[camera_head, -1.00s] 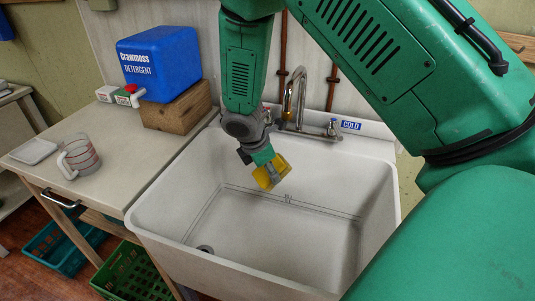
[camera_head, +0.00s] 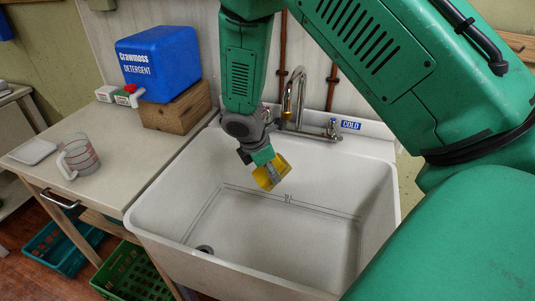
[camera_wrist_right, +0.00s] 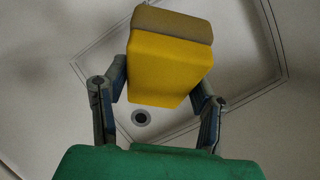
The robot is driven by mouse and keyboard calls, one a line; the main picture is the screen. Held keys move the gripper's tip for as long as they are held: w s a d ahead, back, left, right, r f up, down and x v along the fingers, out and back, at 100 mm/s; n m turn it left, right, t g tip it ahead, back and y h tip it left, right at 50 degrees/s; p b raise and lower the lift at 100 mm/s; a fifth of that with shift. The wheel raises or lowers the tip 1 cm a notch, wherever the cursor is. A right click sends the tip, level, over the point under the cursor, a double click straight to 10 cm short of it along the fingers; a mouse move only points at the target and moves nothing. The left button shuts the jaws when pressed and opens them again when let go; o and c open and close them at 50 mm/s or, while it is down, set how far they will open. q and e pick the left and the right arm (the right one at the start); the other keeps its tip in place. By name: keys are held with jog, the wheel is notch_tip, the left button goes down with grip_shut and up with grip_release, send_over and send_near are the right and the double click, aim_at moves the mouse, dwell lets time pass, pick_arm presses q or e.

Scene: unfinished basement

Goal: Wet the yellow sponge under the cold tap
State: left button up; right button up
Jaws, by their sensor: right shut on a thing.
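My right gripper (camera_head: 268,168) is shut on the yellow sponge (camera_head: 261,178), low in front of the faucet and over the basin. In the right wrist view the sponge (camera_wrist_right: 170,68) sits between the two fingers (camera_wrist_right: 157,100), with a darker brownish layer at its far end. The chrome faucet (camera_head: 300,90) stands at the back of the white sink (camera_head: 375,215). The cold tap handle (camera_head: 333,125) is beside the blue COLD label (camera_head: 351,125). No water stream is visible. The other tap handle is largely hidden behind my right arm. My left gripper is not in view.
Left of the sink, a worktop (camera_head: 105,160) holds a blue detergent jug (camera_head: 160,62) on a wooden block (camera_head: 178,108), a glass measuring jug (camera_head: 77,158) and a white dish (camera_head: 33,151). The drain (camera_head: 205,249) is clear. Crates (camera_head: 133,275) stand below.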

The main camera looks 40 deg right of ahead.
jog(key=w+a+r+p, duration=0.1)
jog(key=a+r+p, duration=0.2)
jog(key=a, duration=0.7)
jog(key=shift+w+p, duration=0.2)
jog(key=shift+p, duration=0.85)
dwell(0.7)
